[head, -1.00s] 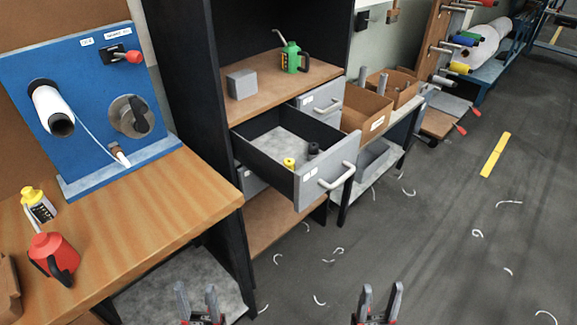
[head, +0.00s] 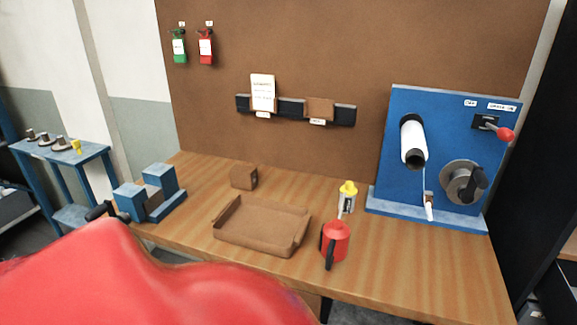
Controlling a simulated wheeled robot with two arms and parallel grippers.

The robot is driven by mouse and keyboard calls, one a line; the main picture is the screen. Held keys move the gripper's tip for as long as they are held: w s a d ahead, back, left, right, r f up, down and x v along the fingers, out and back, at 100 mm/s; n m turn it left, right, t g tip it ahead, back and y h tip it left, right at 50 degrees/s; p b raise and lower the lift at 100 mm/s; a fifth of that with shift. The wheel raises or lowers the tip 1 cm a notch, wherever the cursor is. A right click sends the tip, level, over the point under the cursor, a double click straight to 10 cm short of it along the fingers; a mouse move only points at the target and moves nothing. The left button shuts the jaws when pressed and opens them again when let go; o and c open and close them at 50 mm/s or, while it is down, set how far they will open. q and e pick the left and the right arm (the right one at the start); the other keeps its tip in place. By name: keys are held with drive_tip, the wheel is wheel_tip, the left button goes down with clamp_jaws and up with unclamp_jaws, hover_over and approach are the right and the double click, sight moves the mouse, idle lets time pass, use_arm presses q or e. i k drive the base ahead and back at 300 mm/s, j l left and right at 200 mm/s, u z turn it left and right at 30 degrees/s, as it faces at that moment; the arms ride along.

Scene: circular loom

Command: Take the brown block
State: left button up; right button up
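A small brown block (head: 243,178) sits on the wooden workbench (head: 455,270), towards the back and behind a shallow brown tray (head: 262,247). The block stands apart from the tray. Another brown piece (head: 153,196) sits between the jaws of a blue vise (head: 162,179) at the bench's left end. A flat brown piece (head: 319,107) is on the black wall rail. Neither of my grippers shows in the head view. A large red shape close to the camera hides the lower left, including part of the bench's front edge.
A blue panel (head: 440,125) with a white spool and crank is at the bench's right. A blue stand (head: 60,155) is far left. Bare bench surrounds the brown block.

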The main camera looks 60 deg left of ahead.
sight(240, 176)
drive_tip(key=u, duration=2.3)
drive_tip(key=i+j+z, duration=0.1)
drive_tip(key=j+z, duration=0.15)
drive_tip(key=j, duration=0.3)
drive_tip(key=i+j+z, duration=0.2)
drive_tip(key=j, duration=0.35)
drive_tip(key=k, duration=0.1)
